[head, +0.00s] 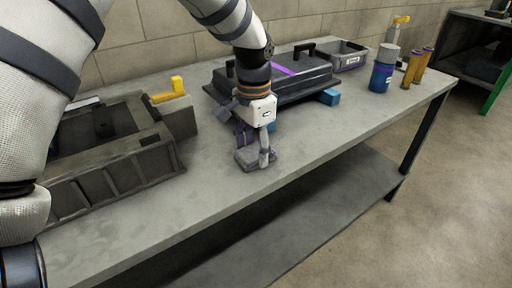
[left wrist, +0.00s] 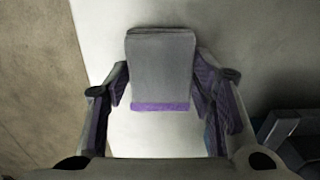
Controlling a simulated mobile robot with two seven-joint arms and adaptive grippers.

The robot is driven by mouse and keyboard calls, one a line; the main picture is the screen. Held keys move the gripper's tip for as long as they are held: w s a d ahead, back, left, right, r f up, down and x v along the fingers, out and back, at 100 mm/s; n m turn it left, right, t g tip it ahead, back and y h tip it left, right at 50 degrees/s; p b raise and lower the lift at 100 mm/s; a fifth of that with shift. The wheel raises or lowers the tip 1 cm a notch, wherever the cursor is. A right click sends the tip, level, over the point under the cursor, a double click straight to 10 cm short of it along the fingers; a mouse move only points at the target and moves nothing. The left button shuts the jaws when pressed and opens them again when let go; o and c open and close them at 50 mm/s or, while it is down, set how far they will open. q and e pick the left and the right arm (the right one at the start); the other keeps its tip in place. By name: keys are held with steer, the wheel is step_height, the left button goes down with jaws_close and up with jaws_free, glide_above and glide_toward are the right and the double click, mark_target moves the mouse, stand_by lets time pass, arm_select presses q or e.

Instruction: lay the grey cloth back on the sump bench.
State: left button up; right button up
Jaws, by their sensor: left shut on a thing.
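The grey cloth (head: 249,159) is a small folded pad, low over or on the front part of the grey bench top (head: 330,130); I cannot tell whether it touches the surface. My left gripper (head: 254,152) points down and is shut on the cloth. In the left wrist view the cloth (left wrist: 161,68) sits between the two fingertips (left wrist: 160,82), flat-faced, with a purple band along its near edge. The fingers hide part of its sides. My right gripper is not in view.
A dark sump-like part (head: 275,80) lies behind the gripper near blue blocks (head: 330,97). A large dark engine part (head: 115,165) with a yellow handle stands left. A grey bin (head: 350,62), blue bottle (head: 382,75) and orange cylinders (head: 411,66) stand right. The right front bench top is clear.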

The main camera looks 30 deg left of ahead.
mark_target(255, 149)
arm_select(q)
steer(key=shift+w+a, duration=0.1)
steer(key=shift+w, duration=0.2)
steer(key=o, duration=0.7)
steer(key=shift+w+f, duration=0.1)
steer(key=shift+w, duration=0.05)
steer(key=o, duration=0.4)
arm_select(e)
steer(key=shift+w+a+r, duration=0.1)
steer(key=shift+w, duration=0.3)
arm_select(q)
steer(key=shift+r, duration=0.35)
step_height(255, 149, up, 12)
steer(key=shift+f+p, duration=0.15)
steer(key=shift+p, duration=0.15)
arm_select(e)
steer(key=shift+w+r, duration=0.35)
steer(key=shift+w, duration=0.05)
